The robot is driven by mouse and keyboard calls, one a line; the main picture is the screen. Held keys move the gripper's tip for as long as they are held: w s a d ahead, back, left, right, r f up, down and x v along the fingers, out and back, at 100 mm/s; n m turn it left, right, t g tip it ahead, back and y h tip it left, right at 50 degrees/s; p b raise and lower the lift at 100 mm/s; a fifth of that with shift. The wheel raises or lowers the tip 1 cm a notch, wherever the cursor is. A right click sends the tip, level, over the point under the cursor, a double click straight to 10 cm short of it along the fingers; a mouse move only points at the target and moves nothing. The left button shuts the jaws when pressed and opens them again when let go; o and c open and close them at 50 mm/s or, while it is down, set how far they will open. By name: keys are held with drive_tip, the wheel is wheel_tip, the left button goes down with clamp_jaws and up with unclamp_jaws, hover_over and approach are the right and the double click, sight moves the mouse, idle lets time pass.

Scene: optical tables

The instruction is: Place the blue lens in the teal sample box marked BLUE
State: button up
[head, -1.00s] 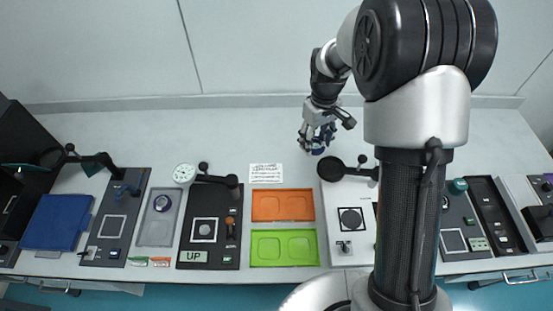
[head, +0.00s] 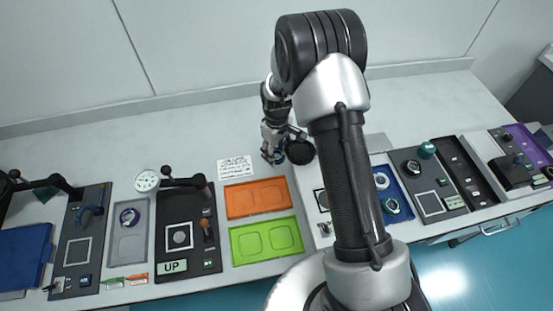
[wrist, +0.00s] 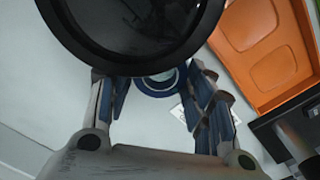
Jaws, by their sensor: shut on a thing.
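My gripper (head: 272,153) is above the back part of the table, beside a black round disc (head: 300,152) on a white-based station. In the wrist view my gripper (wrist: 157,88) has its fingers closed on both sides of the blue lens (wrist: 155,83), a blue-rimmed ring with a pale centre. The large black disc (wrist: 140,25) hides part of the lens's upper edge. In the head view the lens shows only as a small dark blue patch. I cannot make out a teal sample box marked BLUE in either view.
An orange tray (head: 257,189) and a green tray (head: 265,240) lie in front of my gripper. A blue tray (head: 408,211) with round parts is right of my arm. A printed card (head: 235,168) lies left of my gripper. The back table strip is mostly clear.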

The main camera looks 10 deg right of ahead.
sight(277, 154)
drive_tip(key=shift+f+b, duration=0.4)
drive_tip(key=shift+f, duration=1.5)
drive_tip(key=shift+f, duration=0.1)
drive_tip(key=o, duration=0.6)
drive_tip(key=shift+f, duration=0.15)
drive_tip(key=o, duration=0.5)
